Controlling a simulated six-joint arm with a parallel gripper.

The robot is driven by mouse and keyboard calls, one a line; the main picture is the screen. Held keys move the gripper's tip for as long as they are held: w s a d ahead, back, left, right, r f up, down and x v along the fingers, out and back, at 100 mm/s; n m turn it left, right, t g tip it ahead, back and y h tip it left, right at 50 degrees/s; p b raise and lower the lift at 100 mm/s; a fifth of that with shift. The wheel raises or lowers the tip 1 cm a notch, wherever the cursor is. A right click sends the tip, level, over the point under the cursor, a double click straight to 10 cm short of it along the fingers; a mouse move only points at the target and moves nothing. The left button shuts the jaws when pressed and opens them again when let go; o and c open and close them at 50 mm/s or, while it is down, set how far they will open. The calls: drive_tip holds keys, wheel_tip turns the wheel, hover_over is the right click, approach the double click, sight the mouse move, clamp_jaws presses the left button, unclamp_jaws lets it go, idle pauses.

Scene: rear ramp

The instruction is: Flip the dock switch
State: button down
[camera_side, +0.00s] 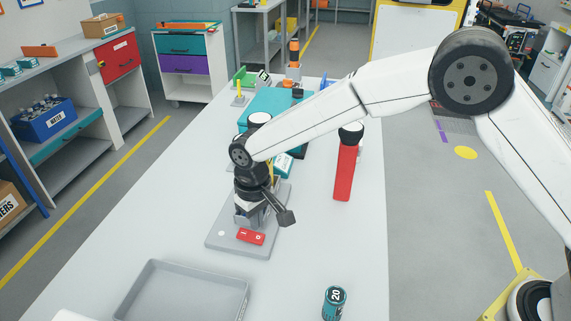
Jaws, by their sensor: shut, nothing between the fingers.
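The dock switch (251,237) is a red rocker marked I and O on a grey plate (226,240) on the white table. My gripper (247,222) points down just above and behind the switch, over the plate. Its fingers are shut with nothing between them. A dark part sticks out from the gripper to the lower right. The picture is too small to tell whether the fingertips touch the switch or which side of the rocker is pressed.
A grey tray (150,291) lies at the front left, and a teal can (334,302) marked 20 stands at the front right. A red upright object (344,172) stands right of my gripper. A teal case (278,105) and small items stand behind.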

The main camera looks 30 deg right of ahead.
sight(258, 237)
drive_tip(key=shift+r, duration=1.95)
drive_tip(key=d+r+n, duration=0.4)
drive_tip(key=r+n, duration=0.4)
drive_tip(key=s+d+f+m+t, duration=0.1)
drive_tip(key=s+d+f+m, duration=0.2)
drive_tip(key=s+d, duration=0.6)
drive_tip(key=s+d+f+m+t, duration=0.1)
drive_tip(key=s+d+f+m, duration=0.3)
drive_tip(key=s+d+m, duration=0.4)
drive_tip(key=s+d, duration=0.1)
drive_tip(key=d, duration=0.3)
drive_tip(key=shift+s+d+f+t, duration=0.2)
drive_tip(key=shift+d+f+t, duration=0.05)
drive_tip(key=shift+d+t, duration=0.1)
